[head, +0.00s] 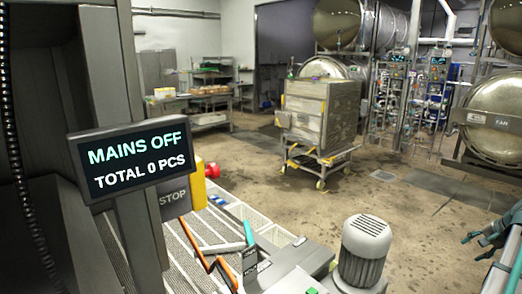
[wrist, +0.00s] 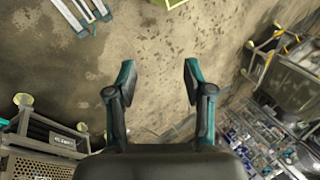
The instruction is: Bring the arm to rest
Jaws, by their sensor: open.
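My gripper (wrist: 158,76) shows in the wrist view with its two dark and teal fingers spread wide apart. Nothing is between the fingers; only the stained brown floor (wrist: 160,40) shows beyond them. In the head view, a dark and teal part of my arm (head: 492,232) enters at the right edge, cut off by the frame. It hangs in the air, with floor visible around it.
A display (head: 128,160) reads "MAINS OFF, TOTAL 0 PCS". A grey motor (head: 364,250) stands at the bottom. A wheeled metal cart (head: 318,115) stands mid-floor. Round retort vessels (head: 500,118) are at right.

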